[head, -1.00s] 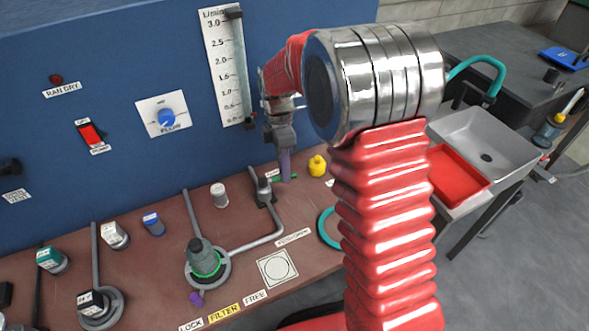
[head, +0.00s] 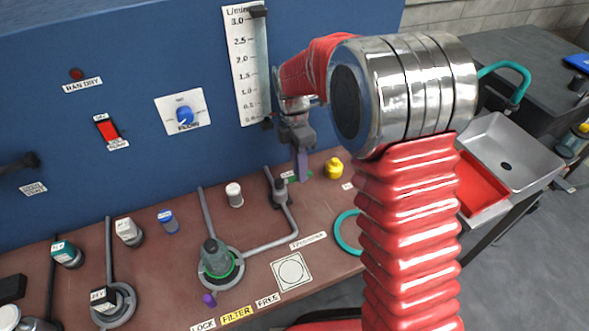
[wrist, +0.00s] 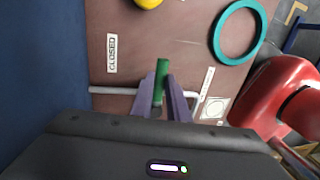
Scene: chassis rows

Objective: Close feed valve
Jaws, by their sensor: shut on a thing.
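The feed valve's green handle (wrist: 163,68) sticks out beyond the purple fingers of my gripper (wrist: 162,92) in the wrist view. The gripper is shut on it. In the wrist view the handle appears to lie across the grey pipe (wrist: 112,90). A "CLOSED" label (wrist: 112,54) is on the bench to the left of the handle. In the head view my gripper (head: 302,172) reaches down to the bench beside the grey valve body (head: 279,194), and a bit of green shows beside the finger. The fingers hide part of the handle.
A yellow knob (head: 334,168) stands close to the right of my gripper. A teal ring (head: 338,240) lies on the bench nearer the front. The blue panel (head: 340,95) rises close behind my gripper.

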